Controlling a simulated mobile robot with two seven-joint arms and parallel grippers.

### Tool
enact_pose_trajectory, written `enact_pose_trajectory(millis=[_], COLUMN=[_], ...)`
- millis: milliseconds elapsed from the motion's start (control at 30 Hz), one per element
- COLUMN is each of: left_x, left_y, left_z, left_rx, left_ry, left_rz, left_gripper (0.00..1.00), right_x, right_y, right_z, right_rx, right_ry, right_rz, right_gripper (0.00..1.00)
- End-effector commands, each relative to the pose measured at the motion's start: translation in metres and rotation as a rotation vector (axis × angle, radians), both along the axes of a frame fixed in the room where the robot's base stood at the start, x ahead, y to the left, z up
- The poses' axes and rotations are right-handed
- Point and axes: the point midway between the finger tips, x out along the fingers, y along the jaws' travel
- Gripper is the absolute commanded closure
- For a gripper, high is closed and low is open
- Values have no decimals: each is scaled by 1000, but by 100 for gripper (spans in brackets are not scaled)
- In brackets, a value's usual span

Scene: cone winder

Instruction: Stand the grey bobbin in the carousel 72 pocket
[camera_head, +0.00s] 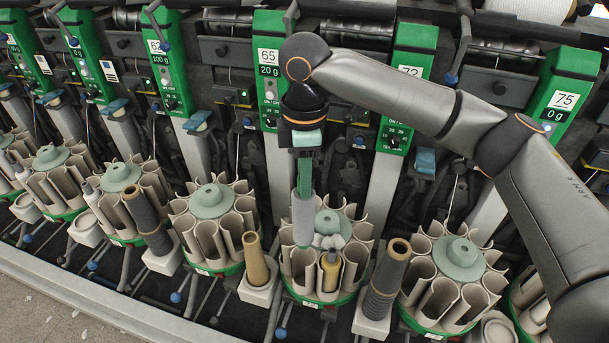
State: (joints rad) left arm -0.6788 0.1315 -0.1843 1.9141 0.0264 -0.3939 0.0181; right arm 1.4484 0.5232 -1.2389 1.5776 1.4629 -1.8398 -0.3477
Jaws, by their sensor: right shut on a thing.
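My right gripper (304,170) reaches down from above, between the 65 panel (268,54) and the partly covered 72 panel (414,42). It is shut on the grey bobbin (303,218), which hangs roughly upright. The bobbin's lower end is at the left front pockets of the middle carousel (326,223), which has a pale green hub and beige pockets on a green base. I cannot tell how deep the bobbin is in a pocket. A yellowish bobbin (330,272) stands in a front pocket to its right, with a pale piece above it. My left gripper is not in view.
Similar carousels stand left (210,202) and right (460,258). A tan tube (255,259) and a dark grey tube (387,280) stand on white blocks either side of the middle carousel. A dark tube (147,218) leans further left.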

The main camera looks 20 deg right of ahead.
Motion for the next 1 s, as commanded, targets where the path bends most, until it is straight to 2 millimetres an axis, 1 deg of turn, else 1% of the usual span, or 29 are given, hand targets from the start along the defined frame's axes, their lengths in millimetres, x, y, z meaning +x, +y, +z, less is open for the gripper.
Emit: enact_pose_trajectory(millis=[600, 767, 1000], left_x=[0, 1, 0], left_y=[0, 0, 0], left_z=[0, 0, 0], left_rx=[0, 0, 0], left_ry=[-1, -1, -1], left_rz=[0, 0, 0], left_gripper=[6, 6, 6], right_x=[0, 0, 0], right_y=[-1, -1, -1], right_z=[-37, -42, -42], right_rx=[-1, 0, 0], right_ry=[1, -1, -1], right_rz=[0, 0, 0], right_gripper=[100, 100, 100])
